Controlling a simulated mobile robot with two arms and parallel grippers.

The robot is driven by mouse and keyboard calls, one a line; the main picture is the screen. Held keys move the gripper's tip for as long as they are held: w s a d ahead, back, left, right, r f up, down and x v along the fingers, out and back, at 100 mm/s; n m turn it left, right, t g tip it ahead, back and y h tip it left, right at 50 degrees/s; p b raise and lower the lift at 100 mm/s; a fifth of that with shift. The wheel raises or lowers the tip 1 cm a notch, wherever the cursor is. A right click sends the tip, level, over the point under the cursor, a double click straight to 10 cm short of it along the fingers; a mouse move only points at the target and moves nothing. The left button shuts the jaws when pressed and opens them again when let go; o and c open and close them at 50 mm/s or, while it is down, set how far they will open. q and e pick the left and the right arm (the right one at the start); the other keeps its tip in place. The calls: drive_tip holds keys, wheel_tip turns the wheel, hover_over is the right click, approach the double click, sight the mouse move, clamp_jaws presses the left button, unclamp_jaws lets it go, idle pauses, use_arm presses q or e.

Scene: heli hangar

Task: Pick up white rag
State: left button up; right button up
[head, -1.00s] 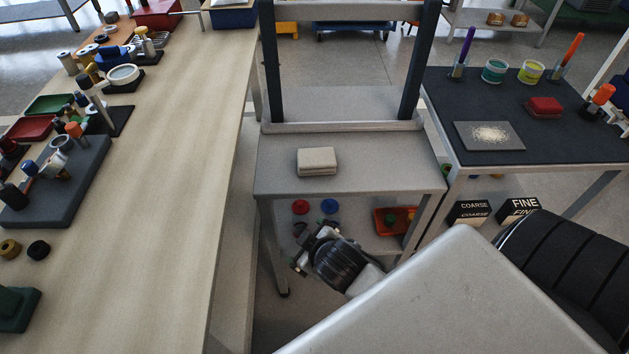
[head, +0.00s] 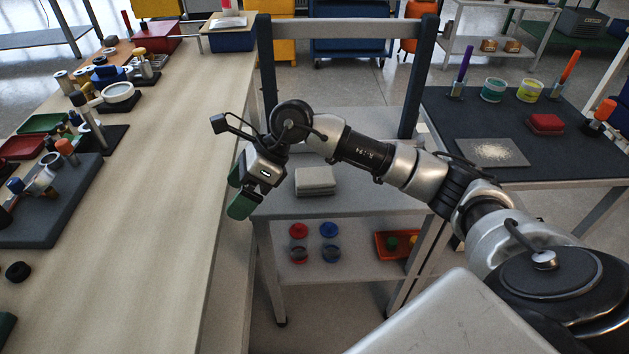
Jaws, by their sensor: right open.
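The white rag (head: 316,182) is a folded, off-white pad lying flat on the top shelf of the grey cart (head: 360,201). My right gripper (head: 238,189) is open, with green finger pads. It hangs to the left of the rag, over the gap between the cart and the long bench, and appears empty and not touching the rag. My right arm crosses behind and above the rag from the right. My left gripper is not in view.
A long wooden bench (head: 165,215) with many tools runs along the left. A dark-topped table (head: 440,110) with cups, a red block (head: 546,123) and a grey plate stands right. The cart's lower shelf holds red and blue items and an orange tray (head: 398,245).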

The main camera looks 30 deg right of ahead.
drive_tip(key=d+h, duration=0.3)
drive_tip(key=d, duration=0.2)
drive_tip(key=w+d+r+h, duration=0.1)
drive_tip(key=d+h, duration=0.2)
drive_tip(key=d, duration=0.3)
drive_tip(key=w+d+r+g+h, duration=0.1)
drive_tip(key=d+h, duration=0.1)
drive_tip(key=d, duration=0.4)
drive_tip(key=shift+d+r+m+h, duration=0.1)
drive_tip(key=shift+r+m+h, duration=0.2)
drive_tip(key=shift+h, duration=0.1)
hover_over(315, 175)
drive_tip(key=f, duration=0.5)
drive_tip(key=shift+s+a+b, duration=0.15)
drive_tip(key=shift+a+b, duration=0.15)
drive_tip(key=shift+b, duration=0.1)
drive_tip(key=f, duration=0.3)
drive_tip(key=f+b, duration=0.1)
drive_tip(key=f, duration=0.1)
drive_tip(key=shift+d+f, duration=0.25)
drive_tip(key=shift+f, duration=0.05)
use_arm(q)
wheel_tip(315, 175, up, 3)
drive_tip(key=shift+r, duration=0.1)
use_arm(e)
drive_tip(key=c, duration=1)
drive_tip(key=shift+r, duration=0.15)
